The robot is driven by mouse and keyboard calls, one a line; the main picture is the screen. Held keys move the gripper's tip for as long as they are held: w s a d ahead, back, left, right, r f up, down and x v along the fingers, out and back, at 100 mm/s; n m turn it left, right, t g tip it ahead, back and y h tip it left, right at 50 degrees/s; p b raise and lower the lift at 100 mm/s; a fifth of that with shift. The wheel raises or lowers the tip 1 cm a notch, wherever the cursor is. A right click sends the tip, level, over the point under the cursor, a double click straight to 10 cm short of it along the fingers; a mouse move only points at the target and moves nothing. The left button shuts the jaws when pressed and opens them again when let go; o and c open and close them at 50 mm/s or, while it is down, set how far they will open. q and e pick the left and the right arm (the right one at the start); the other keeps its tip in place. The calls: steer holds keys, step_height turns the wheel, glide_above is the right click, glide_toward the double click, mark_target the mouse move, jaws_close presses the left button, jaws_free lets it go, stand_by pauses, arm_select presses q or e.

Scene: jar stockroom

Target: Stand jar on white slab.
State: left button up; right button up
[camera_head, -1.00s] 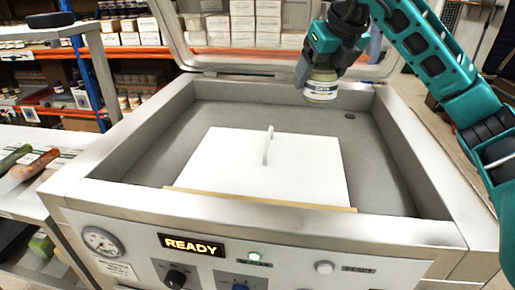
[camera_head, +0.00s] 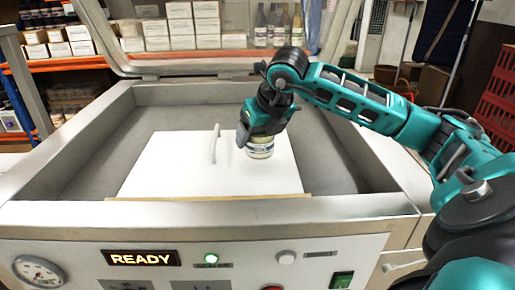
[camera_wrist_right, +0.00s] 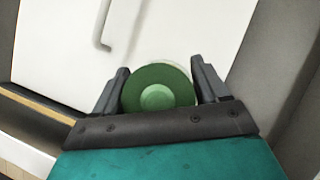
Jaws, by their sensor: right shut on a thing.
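The jar (camera_head: 260,150) has a pale label and glass base in the head view, and its green lid (camera_wrist_right: 158,88) faces up in the wrist view. My right gripper (camera_head: 258,130) is shut on the jar near its top, with one finger on each side. The jar looks upright over the right part of the white slab (camera_head: 165,170). I cannot tell whether its base touches the slab. The slab also fills much of the wrist view (camera_wrist_right: 60,50). My left gripper is out of view.
A white upright handle (camera_head: 215,145) stands on the slab, left of the jar. The slab lies in a grey metal chamber with raised walls (camera_head: 370,150) and an open lid (camera_head: 200,65) behind. The slab's left half is bare.

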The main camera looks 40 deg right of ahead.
mark_target(258, 145)
steer(key=shift+f+b, duration=0.35)
steer(key=shift+f, duration=1.55)
steer(key=o, duration=1.2)
steer(key=shift+r, duration=0.1)
steer(key=shift+r+p, duration=0.2)
steer(key=shift+p, duration=0.1)
steer(key=v, duration=1.2)
steer(key=shift+s+f, duration=0.1)
